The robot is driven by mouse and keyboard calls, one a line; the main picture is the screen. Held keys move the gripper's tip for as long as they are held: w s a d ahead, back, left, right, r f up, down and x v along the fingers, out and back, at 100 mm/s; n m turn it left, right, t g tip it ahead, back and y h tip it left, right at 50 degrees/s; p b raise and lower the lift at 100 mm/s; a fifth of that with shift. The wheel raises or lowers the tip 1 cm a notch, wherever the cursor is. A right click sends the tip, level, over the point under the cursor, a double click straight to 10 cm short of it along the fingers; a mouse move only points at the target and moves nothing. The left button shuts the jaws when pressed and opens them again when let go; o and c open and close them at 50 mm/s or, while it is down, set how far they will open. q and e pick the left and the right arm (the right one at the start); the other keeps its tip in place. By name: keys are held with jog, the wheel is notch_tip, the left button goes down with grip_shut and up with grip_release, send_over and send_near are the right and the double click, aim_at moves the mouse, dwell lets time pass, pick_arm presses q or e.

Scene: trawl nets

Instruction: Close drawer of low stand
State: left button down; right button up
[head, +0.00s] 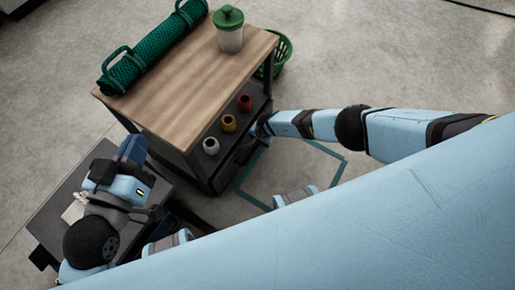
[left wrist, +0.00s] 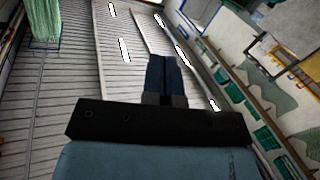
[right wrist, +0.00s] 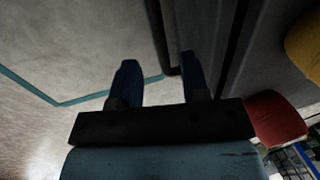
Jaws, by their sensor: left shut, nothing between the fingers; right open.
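The low stand (head: 190,80) has a wooden top and a dark body, with an open front shelf. The dark area under this shelf (head: 222,165) is where a drawer front seems to be; how far it stands out I cannot tell. My right gripper (head: 249,142) is at the stand's front, below the shelf, pointing down. In the right wrist view, its fingers (right wrist: 158,82) are apart, with a dark upright edge (right wrist: 160,40) beyond and between them; contact is unclear. My left gripper (head: 133,150) is shut and empty, raised over a dark table, left of the stand.
White (head: 211,146), yellow (head: 229,123) and red (head: 245,102) cups stand on the shelf. A green net roll (head: 155,48) and a lidded jar (head: 230,30) are on top. A green basket (head: 276,55) stands behind. The dark table (head: 50,215) is at lower left. Teal tape (head: 328,150) marks open floor.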

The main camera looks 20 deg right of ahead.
aim_at(257, 145)
jog(key=f+b, duration=0.2)
jog(key=f, duration=0.1)
jog(key=f+b, duration=0.1)
jog(key=shift+w+a+f, duration=0.2)
jog(key=shift+w+a, duration=0.05)
jog(key=shift+w, duration=0.05)
jog(key=shift+w+a+f+b, duration=0.1)
jog(key=shift+w+f+b, duration=0.05)
jog(key=shift+f+b, duration=0.5)
pick_arm(q)
jog(key=w+m, duration=0.1)
jog(key=w+a+f+m+t, duration=0.1)
jog(key=m, duration=0.1)
jog(key=shift+w+a+f+h, duration=0.1)
jog(key=shift+a+h, duration=0.05)
jog(key=shift+h, duration=0.15)
pick_arm(e)
jog(key=shift+r, duration=0.1)
grip_shut()
